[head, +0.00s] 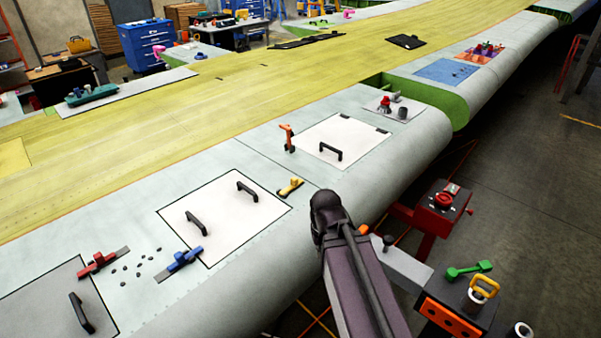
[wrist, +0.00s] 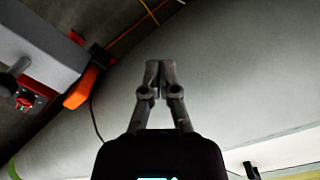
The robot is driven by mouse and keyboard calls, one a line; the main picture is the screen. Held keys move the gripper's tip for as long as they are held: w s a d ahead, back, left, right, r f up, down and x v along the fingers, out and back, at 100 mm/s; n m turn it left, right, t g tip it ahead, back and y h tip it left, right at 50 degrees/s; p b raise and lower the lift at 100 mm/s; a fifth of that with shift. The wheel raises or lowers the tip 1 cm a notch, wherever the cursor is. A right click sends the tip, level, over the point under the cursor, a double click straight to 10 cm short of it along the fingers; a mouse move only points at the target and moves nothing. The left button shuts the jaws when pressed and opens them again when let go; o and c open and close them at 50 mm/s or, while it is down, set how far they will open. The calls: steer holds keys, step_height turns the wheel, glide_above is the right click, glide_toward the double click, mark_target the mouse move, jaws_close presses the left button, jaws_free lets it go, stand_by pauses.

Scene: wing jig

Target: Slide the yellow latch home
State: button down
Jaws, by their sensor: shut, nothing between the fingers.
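The yellow latch (head: 290,188) lies on the pale wing skin in the head view, near the right corner of a white panel (head: 222,238) with two black handles. My gripper (wrist: 157,72) shows in the wrist view with its two fingers together and nothing between them. It is over the smooth grey curved wing edge (wrist: 230,60). I cannot make out the yellow latch in the wrist view. In the head view my arm rises in front of the wing's edge, right of the latch, and my gripper cannot be made out there.
A red latch (head: 102,261) and a blue latch (head: 180,262) sit left of the white panel, with several dark bits between them. An orange latch (head: 288,138) stands by another white panel (head: 343,140). A red box (head: 440,207) stands right of my arm.

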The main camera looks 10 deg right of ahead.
mark_target(299, 181)
steer(key=w+r+m+p, duration=0.1)
steer(key=w+r+p, duration=0.1)
steer(key=w, duration=0.3)
steer(key=w+r+m+p, duration=0.2)
steer(key=w+r+p, duration=0.1)
steer(key=w, duration=0.3)
steer(key=w+d+r+m+y+p, duration=0.1)
steer(key=w+r+m+p, duration=0.1)
steer(key=w, duration=0.3)
steer(key=shift+w+d+r+g+p, duration=0.15)
steer(key=shift+r+g+p, duration=0.25)
steer(key=shift+r+p, duration=0.2)
steer(key=w+d+r+m+p, duration=0.1)
steer(key=w+r+m+p, duration=0.2)
steer(key=w, duration=0.5)
steer(key=w+d+r+m+y+p, duration=0.1)
steer(key=w+r+p, duration=0.3)
steer(key=w, duration=0.4)
steer(key=shift+w+d+r+m+g, duration=0.2)
steer(key=shift+d+r+m+g, duration=0.3)
steer(key=shift+m, duration=0.4)
steer(key=shift+f, duration=0.35)
steer(key=b+x, duration=0.9)
steer(key=x, duration=0.1)
steer(key=shift+b, duration=0.4)
steer(key=s+a, duration=0.2)
steer(key=a, duration=0.1)
steer(key=shift+r, duration=0.2)
steer(key=shift+s+a, duration=0.15)
